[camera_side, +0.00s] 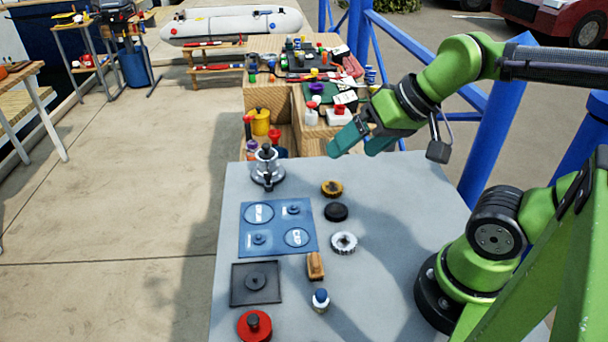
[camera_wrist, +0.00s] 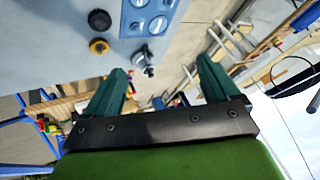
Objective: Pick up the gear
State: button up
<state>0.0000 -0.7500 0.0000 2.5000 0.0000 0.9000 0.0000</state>
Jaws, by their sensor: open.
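A silver toothed gear (camera_side: 343,243) lies flat on the grey table, right of the blue panel. A brass-coloured toothed ring with a dark centre (camera_side: 332,188) lies farther back; it also shows in the wrist view (camera_wrist: 99,47). A black round part (camera_side: 336,212) lies between them and shows near the top of the wrist view (camera_wrist: 99,20). My gripper (camera_side: 362,143) has green fingers, spread apart and empty.
A blue panel (camera_side: 278,246) with round recesses and pegs lies mid-table. A metal winch-like part (camera_side: 267,168) stands behind it. A black square plate (camera_side: 256,284), a red disc (camera_side: 254,326), a wooden block (camera_side: 315,266) and a blue-capped item (camera_side: 320,300) are nearer. Blue railings (camera_side: 400,45) stand behind.

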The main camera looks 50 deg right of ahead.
jog(key=n+g+h, duration=0.2)
jog(key=g, duration=0.7)
send_over(344, 241)
jog(key=f, duration=1.8)
jog(key=shift+w+d+f, duration=0.15)
jog(key=shift+w+d, duration=0.05)
jog(key=shift+d, duration=0.15)
jog(key=shift+s+a+f, duration=0.1)
jog(key=shift+a+f, duration=0.05)
jog(key=shift+f, duration=1.35)
jog(key=shift+a+f, duration=0.1)
jog(key=shift+f, duration=1.35)
jog(key=shift+c, duration=0.3)
jog(key=c, duration=1.2)
